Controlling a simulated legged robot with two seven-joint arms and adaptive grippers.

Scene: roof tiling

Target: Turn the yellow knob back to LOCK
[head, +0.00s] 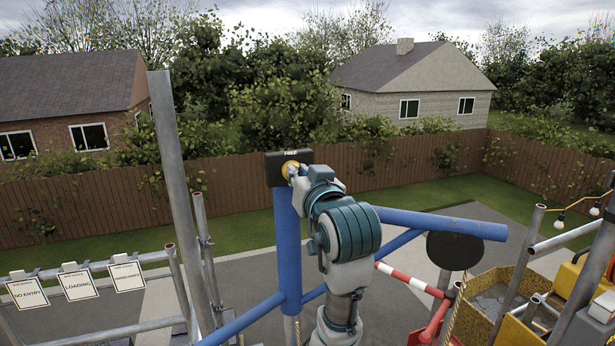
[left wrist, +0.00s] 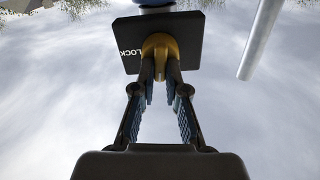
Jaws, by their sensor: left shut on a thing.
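The yellow knob (head: 289,167) sits on the face of a black box (head: 276,178) at the top of a blue post. My left gripper (head: 298,173) reaches the knob from the front and partly hides it. In the left wrist view both fingertips (left wrist: 161,72) are closed on the knob (left wrist: 160,45), one on each side. The word LOCK shows rotated on the left part of the black box (left wrist: 197,42) there. A small white word, likely FREE, shows at the box's top edge in the head view. The knob's pointer direction is unclear. My right gripper is out of view.
The blue post (head: 288,245) carries a blue rail (head: 440,222) running right. Grey scaffold tubes (head: 172,190) stand to the left, with hanging signs (head: 78,284). A yellow skip (head: 487,300) and a red-white bar (head: 410,281) lie lower right.

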